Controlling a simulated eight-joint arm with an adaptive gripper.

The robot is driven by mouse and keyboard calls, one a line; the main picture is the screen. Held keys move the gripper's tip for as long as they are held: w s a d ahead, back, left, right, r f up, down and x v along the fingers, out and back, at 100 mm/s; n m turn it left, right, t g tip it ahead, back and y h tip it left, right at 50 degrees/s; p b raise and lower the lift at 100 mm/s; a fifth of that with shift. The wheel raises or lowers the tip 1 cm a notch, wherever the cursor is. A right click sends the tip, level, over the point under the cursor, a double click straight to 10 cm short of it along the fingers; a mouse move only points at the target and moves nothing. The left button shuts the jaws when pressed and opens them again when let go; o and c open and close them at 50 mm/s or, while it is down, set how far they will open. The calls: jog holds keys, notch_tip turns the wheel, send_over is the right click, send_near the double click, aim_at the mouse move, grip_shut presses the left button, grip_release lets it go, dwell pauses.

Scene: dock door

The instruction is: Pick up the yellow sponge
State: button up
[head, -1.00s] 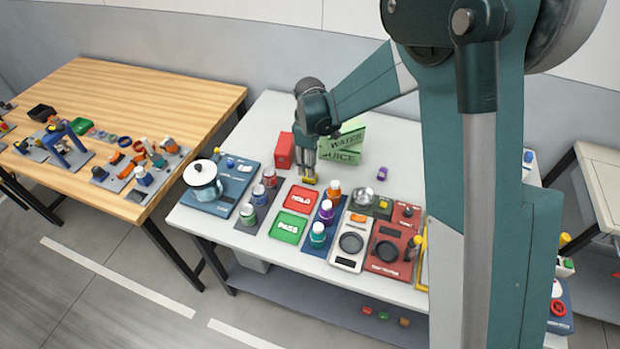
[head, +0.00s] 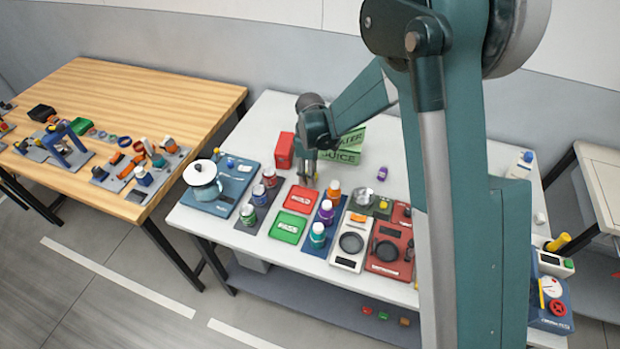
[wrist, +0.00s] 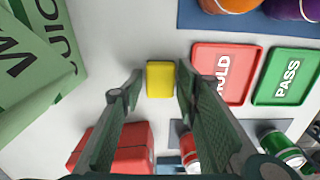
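The yellow sponge (wrist: 160,79) lies flat on the white table, in the upper middle of the wrist view. My gripper (wrist: 157,91) is open, with one finger on each side of the sponge and a small gap showing at each side. Nothing is held. In the head view my gripper (head: 308,182) points down at the table just behind the red HOLD tray (head: 299,199). It mostly hides the sponge there.
The green PASS tray (head: 288,227) lies in front of the HOLD tray. A red box (head: 284,150) stands left of my gripper, and green WATER and JUICE signs (head: 346,156) stand right and behind. Several bottles, including a purple one (head: 326,212), stand close in front.

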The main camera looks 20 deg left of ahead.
jog(key=shift+c, duration=0.4)
jog(key=c, duration=0.5)
jog(key=shift+o, duration=0.2)
notch_tip(320, 180, up, 10)
dwell(0.6)
dwell(0.5)
